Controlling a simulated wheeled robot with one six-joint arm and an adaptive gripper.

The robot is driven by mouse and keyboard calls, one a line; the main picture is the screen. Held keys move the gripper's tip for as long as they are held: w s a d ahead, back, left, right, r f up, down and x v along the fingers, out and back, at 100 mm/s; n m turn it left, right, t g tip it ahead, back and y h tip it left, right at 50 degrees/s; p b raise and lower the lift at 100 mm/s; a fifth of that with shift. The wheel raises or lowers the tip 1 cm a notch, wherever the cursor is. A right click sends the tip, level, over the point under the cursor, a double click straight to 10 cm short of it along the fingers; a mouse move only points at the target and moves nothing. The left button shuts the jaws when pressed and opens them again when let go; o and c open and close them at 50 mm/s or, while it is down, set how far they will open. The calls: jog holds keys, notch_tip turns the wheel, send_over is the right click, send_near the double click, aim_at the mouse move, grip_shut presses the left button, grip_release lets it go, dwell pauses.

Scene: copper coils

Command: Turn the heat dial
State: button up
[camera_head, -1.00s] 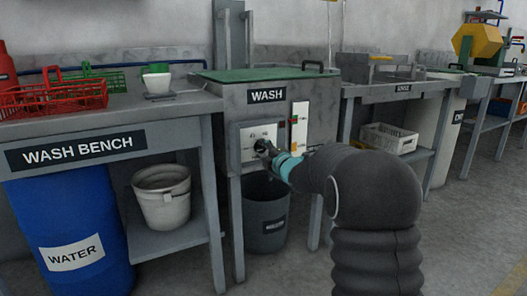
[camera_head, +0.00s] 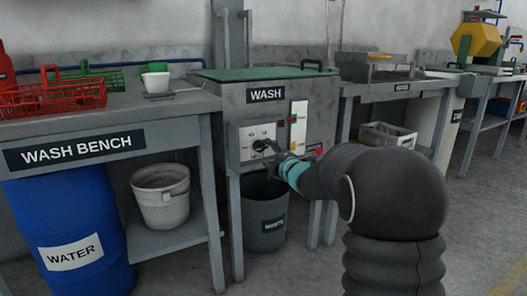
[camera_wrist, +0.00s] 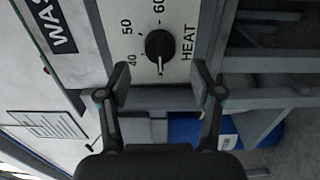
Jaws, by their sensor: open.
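The heat dial is a round black knob (camera_wrist: 159,45) with a pale pointer line, on a light panel with numbers and the word HEAT in the wrist view. The pointer points down in that picture, towards my gripper. In the head view the panel (camera_head: 247,138) is on the front of the grey WASH tank (camera_head: 233,97). My gripper (camera_wrist: 160,88) is open and empty in the wrist view. Its fingertips are below the knob in that picture and apart from it. In the head view my gripper (camera_head: 274,153) is close in front of the panel and partly covers the dial.
The wash bench (camera_head: 180,104) with red and green baskets stands at the left. A waste bucket (camera_head: 264,215) stands under the tank. A narrow white strip (camera_head: 299,122) with coloured marks is right of the panel. A red button (camera_head: 319,150) is near my arm.

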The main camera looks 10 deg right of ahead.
jog(key=v, duration=0.7)
jog(key=shift+s, duration=0.35)
jog(key=shift+d, duration=0.1)
jog(key=s+d+f+m+g+h, duration=0.35)
jog(key=d+f+m+h, duration=0.25)
jog(key=d+f+m, duration=0.3)
jog(key=s+f+m+g+h+p, duration=0.25)
jog(key=s+m+g, duration=0.35)
jog(key=s, duration=0.4)
jog(key=s+a+r+m+g+y+p, duration=0.15)
jog(key=s+a+m, duration=0.25)
jog(key=s, duration=0.6)
jog(key=s+a+r+m+g+p, duration=0.2)
jog(key=s+a+m, duration=0.1)
jog(key=s, duration=0.6)
jog(key=s+a+r+t+y+p, duration=0.1)
jog(key=s+a+r+p, duration=0.3)
jog(key=s+r, duration=0.4)
jog(key=shift+a+r+p, duration=0.35)
jog(key=shift+a+r, duration=0.15)
jog(key=shift+a, duration=0.3)
